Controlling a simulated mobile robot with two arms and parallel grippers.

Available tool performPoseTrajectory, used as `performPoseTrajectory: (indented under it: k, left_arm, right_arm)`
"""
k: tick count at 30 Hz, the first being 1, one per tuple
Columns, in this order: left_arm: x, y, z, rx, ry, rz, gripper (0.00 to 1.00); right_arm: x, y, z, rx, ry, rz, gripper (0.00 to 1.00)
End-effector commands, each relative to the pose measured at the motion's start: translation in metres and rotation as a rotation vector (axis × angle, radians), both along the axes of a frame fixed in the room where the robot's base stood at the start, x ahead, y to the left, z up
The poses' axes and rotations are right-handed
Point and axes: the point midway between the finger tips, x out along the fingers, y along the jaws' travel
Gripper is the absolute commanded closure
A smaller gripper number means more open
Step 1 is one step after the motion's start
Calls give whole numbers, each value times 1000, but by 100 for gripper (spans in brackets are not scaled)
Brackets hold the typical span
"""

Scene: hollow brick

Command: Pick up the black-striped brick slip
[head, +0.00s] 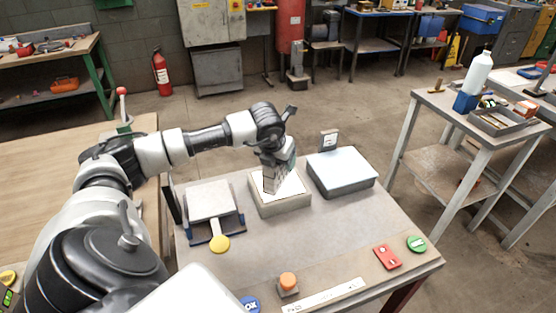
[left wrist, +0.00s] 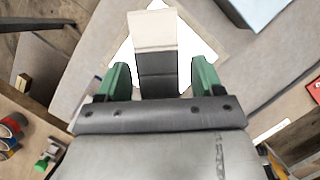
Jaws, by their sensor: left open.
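The brick slip (left wrist: 154,30) shows in the left wrist view as a pale upright block with dark bands on its lower part. In the head view a pale, lined face of it (head: 271,181) shows at the shallow white-topped box (head: 265,207) in the middle of the table. My left gripper (left wrist: 161,78) is open, with one green finger on each side of the slip and visible gaps between. In the head view my left gripper (head: 279,168) is low over that box and hides part of the slip. My right gripper is not in view.
A pale slab (head: 208,200) in a dark holder stands left, with a yellow disc (head: 219,244) before it. A grey box (head: 342,184) stands right. The table's front middle is mostly clear.

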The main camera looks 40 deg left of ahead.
Motion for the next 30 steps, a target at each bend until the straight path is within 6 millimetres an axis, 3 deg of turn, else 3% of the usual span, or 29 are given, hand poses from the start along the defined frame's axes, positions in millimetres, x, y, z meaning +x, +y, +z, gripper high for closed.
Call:
performPoseTrajectory:
  k: [22, 30]
  left_arm:
    - [0, 0, -4, 0, -1, 0, 33]
    - [0, 0, -4, 0, 0, 0, 73]
  right_arm:
    - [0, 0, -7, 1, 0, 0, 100]
    - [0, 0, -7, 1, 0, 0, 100]
